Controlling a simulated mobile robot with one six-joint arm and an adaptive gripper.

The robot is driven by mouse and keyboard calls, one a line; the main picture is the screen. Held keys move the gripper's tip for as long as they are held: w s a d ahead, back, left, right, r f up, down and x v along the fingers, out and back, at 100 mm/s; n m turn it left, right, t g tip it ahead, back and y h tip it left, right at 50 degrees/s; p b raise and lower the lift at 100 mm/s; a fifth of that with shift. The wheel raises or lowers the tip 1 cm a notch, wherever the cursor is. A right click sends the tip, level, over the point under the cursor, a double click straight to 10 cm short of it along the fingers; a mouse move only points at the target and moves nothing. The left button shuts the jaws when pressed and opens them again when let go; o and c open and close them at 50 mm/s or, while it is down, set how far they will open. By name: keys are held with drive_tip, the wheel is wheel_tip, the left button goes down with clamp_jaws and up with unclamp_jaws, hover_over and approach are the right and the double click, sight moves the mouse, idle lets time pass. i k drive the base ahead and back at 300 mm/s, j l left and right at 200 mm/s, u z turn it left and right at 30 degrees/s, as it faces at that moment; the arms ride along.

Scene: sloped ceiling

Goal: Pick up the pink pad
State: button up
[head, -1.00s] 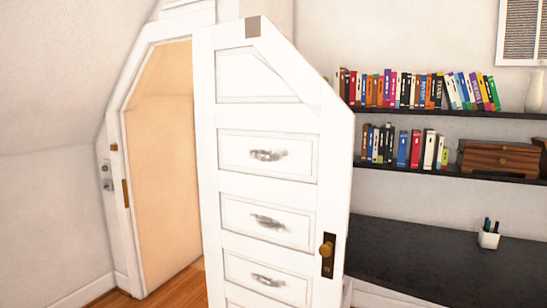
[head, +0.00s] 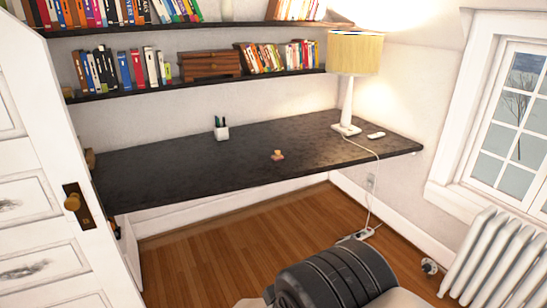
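A small pinkish-orange item (head: 278,156) lies on the black desk (head: 185,162), near the middle of its front half. It looks like a flat pinkish piece with a small tan piece on top, but it is too small to tell for sure whether it is the pink pad. No other pink pad shows. My gripper is not in view.
A white pen cup (head: 221,133), a lamp (head: 347,95) and a small white item (head: 376,135) stand on the desk. Shelves with books (head: 122,70) hang above. An open door (head: 45,150) is at left, a radiator (head: 495,255) at right. The desk around the small item is clear.

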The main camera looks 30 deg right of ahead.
sight(278, 156)
drive_tip(key=i+l, duration=2.85)
